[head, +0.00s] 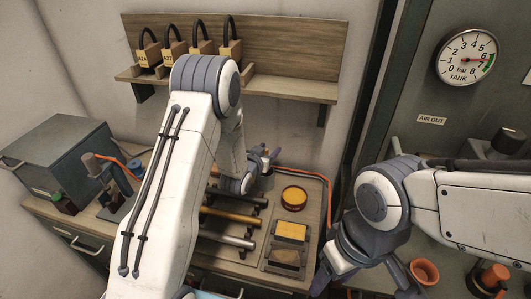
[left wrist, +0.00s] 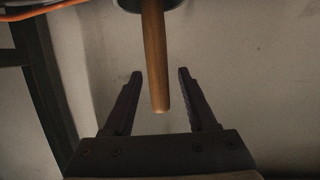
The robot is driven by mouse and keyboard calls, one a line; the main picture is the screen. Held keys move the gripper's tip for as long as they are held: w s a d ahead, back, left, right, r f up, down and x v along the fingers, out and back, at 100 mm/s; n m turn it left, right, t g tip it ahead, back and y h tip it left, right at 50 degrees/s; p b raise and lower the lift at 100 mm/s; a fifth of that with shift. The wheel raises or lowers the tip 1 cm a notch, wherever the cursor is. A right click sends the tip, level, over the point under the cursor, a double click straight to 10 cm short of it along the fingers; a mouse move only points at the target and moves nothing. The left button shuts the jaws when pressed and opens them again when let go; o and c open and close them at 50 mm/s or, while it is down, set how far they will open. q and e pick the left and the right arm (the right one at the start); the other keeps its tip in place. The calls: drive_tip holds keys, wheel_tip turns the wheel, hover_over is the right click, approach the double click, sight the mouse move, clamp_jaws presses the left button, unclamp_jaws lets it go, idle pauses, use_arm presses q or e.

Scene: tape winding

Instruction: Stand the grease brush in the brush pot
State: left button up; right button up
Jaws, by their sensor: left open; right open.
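The grease brush shows in the left wrist view as a wooden handle (left wrist: 155,60), its free end between the fingers. Its other end runs to a dark round rim at the top, apparently the brush pot (left wrist: 128,4); the bristles are hidden. My left gripper (left wrist: 160,73) is open around the handle, with a gap on each side. In the head view my left gripper (head: 263,157) is at the back of the bench, just above the grey pot (head: 266,181), and my arm hides part of that area. My right gripper (head: 362,284) is open and empty at the lower right.
A round yellow tin (head: 294,198) and a tray with a yellow pad (head: 291,231) sit right of several rods (head: 228,238). A shelf with padlocks (head: 285,88) is on the wall above. A grey toolbox (head: 55,155) stands left; a gauge panel (head: 430,95) is right.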

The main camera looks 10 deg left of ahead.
use_arm(q)
drive_tip(key=b+v, duration=0.2)
drive_tip(key=v, duration=0.8)
idle(0.6)
drive_tip(key=s+d+r+m+g, duration=0.1)
drive_tip(key=s+d+m+g, duration=0.2)
drive_tip(key=s+d+g, duration=0.7)
drive_tip(key=s+d+r+m+g, duration=0.1)
drive_tip(key=s+r+g, duration=0.1)
drive_tip(key=s, duration=0.9)
drive_tip(key=s+d+r+m+g+y, duration=0.1)
drive_tip(key=s+r+g, duration=0.1)
drive_tip(key=s, duration=0.9)
drive_tip(key=shift+s+d+m, duration=0.15)
drive_tip(key=shift+d+m, duration=0.15)
drive_tip(key=shift+d, duration=0.1)
drive_tip(key=shift+r, duration=0.1)
